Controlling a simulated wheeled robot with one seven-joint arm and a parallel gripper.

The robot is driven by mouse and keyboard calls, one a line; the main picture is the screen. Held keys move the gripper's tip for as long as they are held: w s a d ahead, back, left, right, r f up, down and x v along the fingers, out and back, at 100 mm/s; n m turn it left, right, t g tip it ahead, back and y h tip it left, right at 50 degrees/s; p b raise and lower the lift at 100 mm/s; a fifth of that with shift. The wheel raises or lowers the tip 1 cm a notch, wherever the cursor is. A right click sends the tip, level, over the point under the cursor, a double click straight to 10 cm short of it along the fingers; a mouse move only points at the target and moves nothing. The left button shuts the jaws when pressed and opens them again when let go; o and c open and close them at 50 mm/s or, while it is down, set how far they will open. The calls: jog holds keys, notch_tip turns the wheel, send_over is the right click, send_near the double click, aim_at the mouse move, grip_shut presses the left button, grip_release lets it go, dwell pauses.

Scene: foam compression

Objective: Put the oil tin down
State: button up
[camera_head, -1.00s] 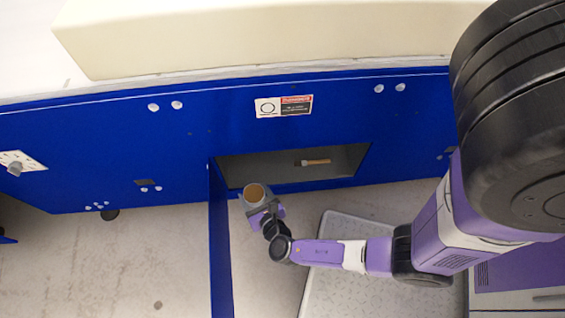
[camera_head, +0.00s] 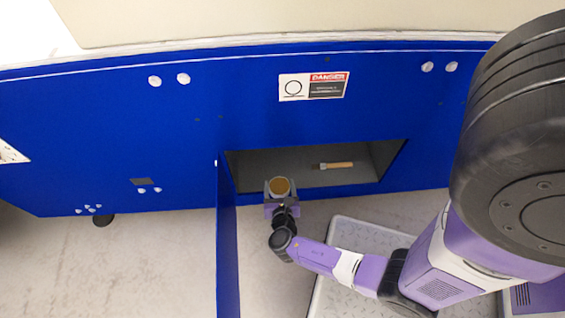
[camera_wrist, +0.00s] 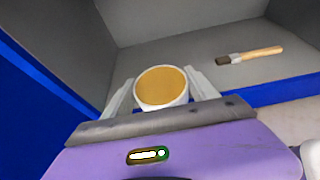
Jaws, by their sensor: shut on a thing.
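The oil tin (camera_head: 280,186) is round, with a tan top and a pale rim. My gripper (camera_head: 279,188) is shut on it and holds it at the front opening of a grey compartment (camera_head: 255,165) in the blue cabinet. In the wrist view the tin (camera_wrist: 162,87) sits upright between the two grey fingers, and my gripper (camera_wrist: 160,92) hides its lower part. The grey compartment floor (camera_wrist: 205,62) lies beyond the tin. I cannot see what is under the tin.
A brush with a wooden handle (camera_head: 334,165) lies inside the compartment to the right; it also shows in the wrist view (camera_wrist: 250,55). An open blue door (camera_head: 228,250) stands left of my arm. The compartment floor left of the brush looks clear.

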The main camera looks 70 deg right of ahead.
jog(key=b, duration=0.3)
send_over(277, 166)
jog(key=shift+a+f+b, duration=0.25)
jog(key=shift+f+b, duration=0.7)
jog(key=shift+f, duration=0.25)
notch_tip(277, 166, down, 4)
jog(key=b, duration=0.3)
jog(key=shift+d+f+b, duration=0.2)
jog(key=shift+f+b, duration=0.05)
jog(key=shift+b, duration=0.2)
jog(key=shift+f, duration=0.2)
jog(key=o, duration=1.8)
jog(key=shift+r, duration=0.1)
